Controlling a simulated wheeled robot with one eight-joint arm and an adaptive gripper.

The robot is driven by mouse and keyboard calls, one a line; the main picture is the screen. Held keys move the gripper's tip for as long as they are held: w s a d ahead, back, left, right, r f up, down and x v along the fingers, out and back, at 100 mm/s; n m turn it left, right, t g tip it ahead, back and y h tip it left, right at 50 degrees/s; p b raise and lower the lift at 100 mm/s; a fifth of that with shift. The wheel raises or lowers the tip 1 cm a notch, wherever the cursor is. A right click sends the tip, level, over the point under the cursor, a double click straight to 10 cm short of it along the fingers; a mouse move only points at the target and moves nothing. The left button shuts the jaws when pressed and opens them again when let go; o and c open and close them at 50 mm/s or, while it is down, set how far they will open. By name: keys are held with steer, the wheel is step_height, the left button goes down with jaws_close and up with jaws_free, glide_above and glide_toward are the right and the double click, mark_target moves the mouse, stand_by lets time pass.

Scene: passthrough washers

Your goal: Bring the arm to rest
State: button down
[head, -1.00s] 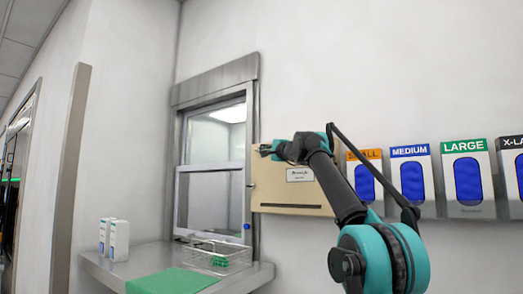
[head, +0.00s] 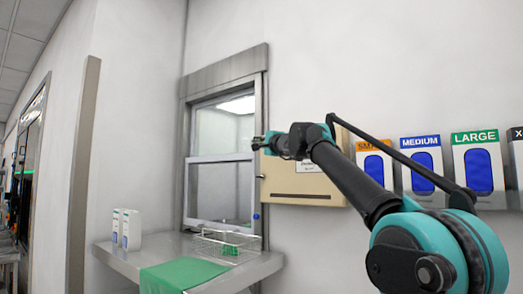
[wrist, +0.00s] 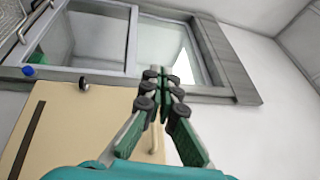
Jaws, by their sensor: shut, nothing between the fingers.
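My arm reaches up and across the right half of the head view. My gripper (head: 262,143) is at its far end, in front of the left edge of a beige wall box and beside the pass-through window frame. In the wrist view my gripper (wrist: 165,80) is shut, with its fingertips together and nothing between them. The fingers point toward the window (wrist: 110,45), which looks tilted there. No contact with the frame or the box can be made out.
The beige box (head: 300,188) hangs on the wall behind my arm. Glove dispensers (head: 478,170) line the wall to the right. A steel shelf (head: 110,252) below the window holds a wire basket (head: 228,245), a green cloth (head: 180,277) and white cartons (head: 127,230). Air above the shelf is free.

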steer(key=s+d+f+n+g, duration=0.1)
steer(key=s+f+n+g, duration=0.25)
steer(key=f, duration=1.25)
steer(key=s+d+f+n+g+h, duration=0.1)
steer(key=s+f+n+g, duration=0.3)
steer(key=f, duration=1.1)
steer(key=s+d+f+n+g, duration=0.15)
steer(key=s+f+n, duration=0.35)
steer(key=f, duration=1.1)
steer(key=s+d+f+g+h, duration=0.1)
steer(key=s+d+f+h, duration=0.2)
steer(key=s+d+f, duration=0.3)
steer(key=s+d+f+g+h, duration=0.1)
steer(key=s+d+f+h, duration=0.2)
steer(key=s+d+f, duration=0.3)
steer(key=s+d+f+g+h, duration=0.2)
steer(key=s+d+f, duration=0.4)
steer(key=s+f, duration=0.7)
step_height(320, 180, down, 7)
steer(key=shift+s+d+f+m+h, duration=0.15)
steer(key=shift+s+d+m+h, duration=0.25)
steer(key=shift+h, duration=0.3)
steer(key=shift+w, duration=0.1)
